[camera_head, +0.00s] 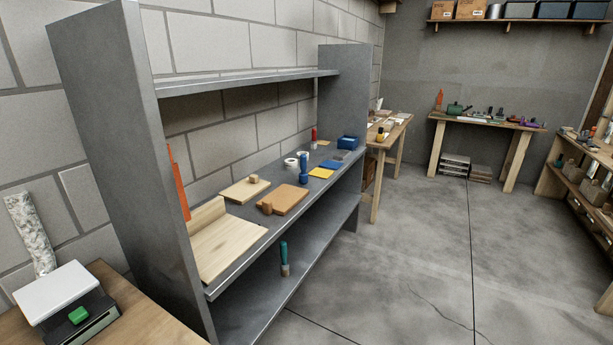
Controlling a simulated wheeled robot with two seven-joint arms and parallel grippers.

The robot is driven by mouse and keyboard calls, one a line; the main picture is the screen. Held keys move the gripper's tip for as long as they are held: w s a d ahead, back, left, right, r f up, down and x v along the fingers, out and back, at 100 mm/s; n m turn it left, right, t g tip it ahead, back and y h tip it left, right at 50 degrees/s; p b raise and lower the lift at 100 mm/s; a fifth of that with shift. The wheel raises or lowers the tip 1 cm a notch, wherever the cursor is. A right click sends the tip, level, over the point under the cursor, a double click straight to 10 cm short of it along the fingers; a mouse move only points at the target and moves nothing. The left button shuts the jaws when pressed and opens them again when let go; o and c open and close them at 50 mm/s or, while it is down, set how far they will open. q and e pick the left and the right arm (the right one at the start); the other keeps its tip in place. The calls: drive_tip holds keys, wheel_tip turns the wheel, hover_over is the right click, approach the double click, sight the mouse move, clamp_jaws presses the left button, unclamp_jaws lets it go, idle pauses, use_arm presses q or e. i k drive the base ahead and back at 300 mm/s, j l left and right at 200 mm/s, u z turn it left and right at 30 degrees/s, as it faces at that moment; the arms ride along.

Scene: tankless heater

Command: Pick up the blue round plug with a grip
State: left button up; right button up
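A blue upright piece (303,170) with a slim upper part stands on the middle board of the grey metal shelf (262,228), beside white rolls (291,164). It may be the blue round plug with a grip, but it is too small to be sure. A dark blue box-like thing (347,142) sits farther back on the same board, near the far side panel. A teal-handled tool (284,256) stands upright lower down, at the lower shelf. Neither of my grippers is in view.
Wooden boards (230,251), a brown block (284,200) and a yellow piece (321,173) lie on the middle board. A table with a white device (56,290) is at lower left. Workbenches (486,123) stand at the back. The concrete floor (420,250) is clear.

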sight(303, 175)
drive_tip(key=i, duration=0.1)
drive_tip(key=u, duration=0.35)
drive_tip(key=i+l+u, duration=0.45)
drive_tip(key=i+l, duration=0.15)
drive_tip(key=i+l+u, duration=0.45)
drive_tip(key=i+l, duration=0.2)
drive_tip(key=l, duration=0.15)
